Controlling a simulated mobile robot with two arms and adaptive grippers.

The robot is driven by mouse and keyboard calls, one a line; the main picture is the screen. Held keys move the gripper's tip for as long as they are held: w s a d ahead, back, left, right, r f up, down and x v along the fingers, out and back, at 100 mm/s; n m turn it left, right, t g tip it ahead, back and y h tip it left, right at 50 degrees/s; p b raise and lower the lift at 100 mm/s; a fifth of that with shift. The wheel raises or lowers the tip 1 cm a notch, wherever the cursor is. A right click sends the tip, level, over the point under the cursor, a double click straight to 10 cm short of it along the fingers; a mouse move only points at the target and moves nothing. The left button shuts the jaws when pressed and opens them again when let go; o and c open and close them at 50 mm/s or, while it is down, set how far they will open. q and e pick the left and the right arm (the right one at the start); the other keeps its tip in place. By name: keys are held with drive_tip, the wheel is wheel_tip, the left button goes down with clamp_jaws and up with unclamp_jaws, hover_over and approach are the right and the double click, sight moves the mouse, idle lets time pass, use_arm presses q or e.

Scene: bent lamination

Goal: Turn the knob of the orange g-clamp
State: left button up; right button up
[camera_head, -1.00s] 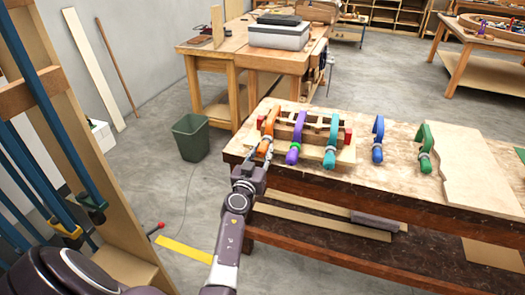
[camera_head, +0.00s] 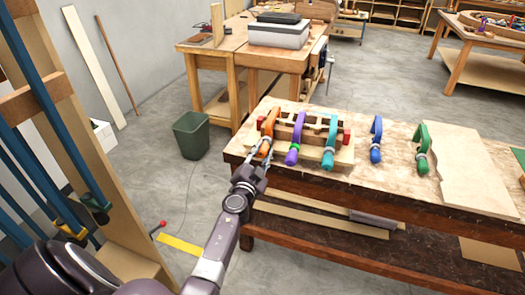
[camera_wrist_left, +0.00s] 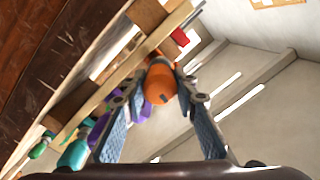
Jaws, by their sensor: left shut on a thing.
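The orange g-clamp (camera_head: 269,124) sits at the left end of a wooden lamination form (camera_head: 318,158) on the near workbench. In the left wrist view its rounded orange knob (camera_wrist_left: 160,84) lies between my two fingers. My left gripper (camera_head: 259,154) reaches up to it from the front in the head view and is shut on the knob. A purple clamp (camera_head: 296,138) and a teal clamp (camera_head: 331,138) stand on the same form, to the right. My right gripper is not in view.
A blue clamp (camera_head: 376,140) and a green clamp (camera_head: 422,150) lie farther right on the workbench (camera_head: 395,175), near a thin board (camera_head: 462,165). A green bin (camera_head: 192,135) stands on the floor to the left. A rack with long blue clamps (camera_head: 60,130) is close on the left.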

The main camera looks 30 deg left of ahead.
use_arm(q)
drive_tip(key=m, duration=0.8)
drive_tip(key=shift+m+b, duration=0.3)
drive_tip(key=shift+b, duration=0.1)
drive_tip(key=m, duration=0.3)
drive_tip(key=shift+m, duration=0.3)
drive_tip(key=m, duration=0.3)
drive_tip(key=shift+m, duration=0.3)
drive_tip(key=m, duration=0.3)
drive_tip(key=shift+r+m, duration=0.1)
drive_tip(key=shift+m, duration=0.2)
drive_tip(key=m, duration=0.2)
drive_tip(key=shift+m+p, duration=0.35)
drive_tip(key=shift+m, duration=0.05)
drive_tip(key=m+p, duration=0.1)
drive_tip(key=m, duration=0.3)
drive_tip(key=shift+a+r, duration=0.1)
drive_tip(key=shift+m+p, duration=0.55)
drive_tip(key=shift+m, duration=1.05)
